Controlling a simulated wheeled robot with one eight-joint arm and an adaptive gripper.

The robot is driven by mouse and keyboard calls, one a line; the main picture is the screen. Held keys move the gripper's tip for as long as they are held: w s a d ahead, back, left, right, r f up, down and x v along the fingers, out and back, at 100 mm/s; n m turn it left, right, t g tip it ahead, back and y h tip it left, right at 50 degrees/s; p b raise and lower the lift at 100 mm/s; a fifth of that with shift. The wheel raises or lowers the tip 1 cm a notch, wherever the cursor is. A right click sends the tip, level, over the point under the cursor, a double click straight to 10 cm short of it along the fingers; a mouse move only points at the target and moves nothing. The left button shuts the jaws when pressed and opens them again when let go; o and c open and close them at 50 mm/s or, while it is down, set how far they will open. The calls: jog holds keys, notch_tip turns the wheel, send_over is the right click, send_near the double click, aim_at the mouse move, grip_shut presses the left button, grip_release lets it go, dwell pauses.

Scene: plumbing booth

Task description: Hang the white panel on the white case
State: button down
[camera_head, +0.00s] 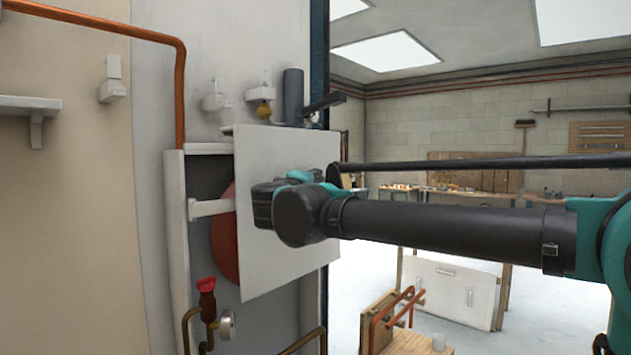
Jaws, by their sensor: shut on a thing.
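The white panel (285,245) is a flat, upright sheet, slightly turned, in front of the open white case (174,250) on the wall. It covers the case's right part, and the left part stays open to view. I cannot tell whether the panel touches the case. My gripper (333,174) is at the panel's upper right edge and is shut on it; its fingertips are mostly hidden by my wrist. Inside the case, a round red part (224,240) and a white bracket (207,207) show left of the panel.
A red-handled valve (207,288) and a copper pipe (180,90) are near the case. Wall hooks (215,98) and a grey cylinder (293,95) are above it. A white board (450,287) and a wooden stand with copper pipes (385,325) stand at lower right.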

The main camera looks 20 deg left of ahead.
jog(key=shift+f, duration=1.35)
jog(key=shift+a+f, duration=0.15)
jog(key=c, duration=1.3)
grip_release()
